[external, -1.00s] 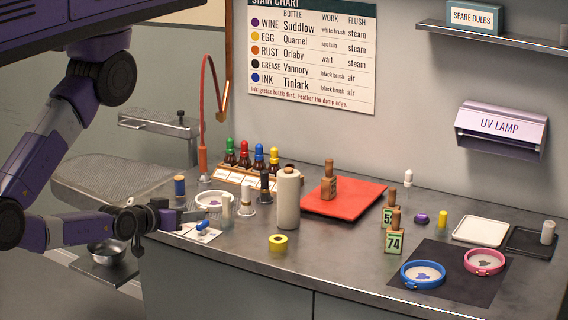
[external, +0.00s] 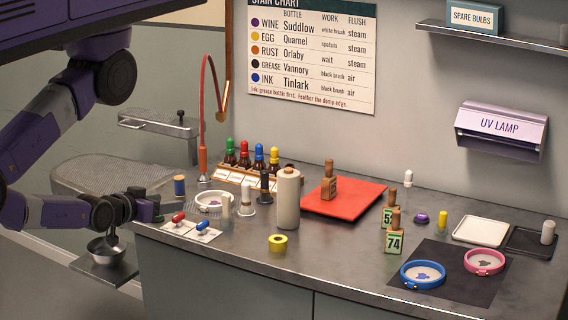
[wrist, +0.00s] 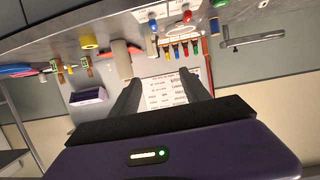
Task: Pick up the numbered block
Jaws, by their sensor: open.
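A block with a green face reading 74 (external: 394,240) and a wooden knob stands upright on the counter, right of centre. A similar block reading 5 and a partly hidden digit (external: 388,216) stands just behind it. Both show small at the left in the wrist view, one as a green-faced block (wrist: 57,66). A third wooden-knobbed block (external: 328,186) stands on the red mat; its face is unreadable. My gripper (wrist: 158,78) is open and empty. In the external view it is at the counter's left end, far from the blocks.
A tall pale cylinder (external: 288,200) and a yellow roll (external: 278,243) stand between my gripper and the numbered blocks. Blue (external: 423,274) and pink (external: 484,262) rings lie on a dark mat right of them. A card with red and blue pieces (external: 190,232) lies near my gripper.

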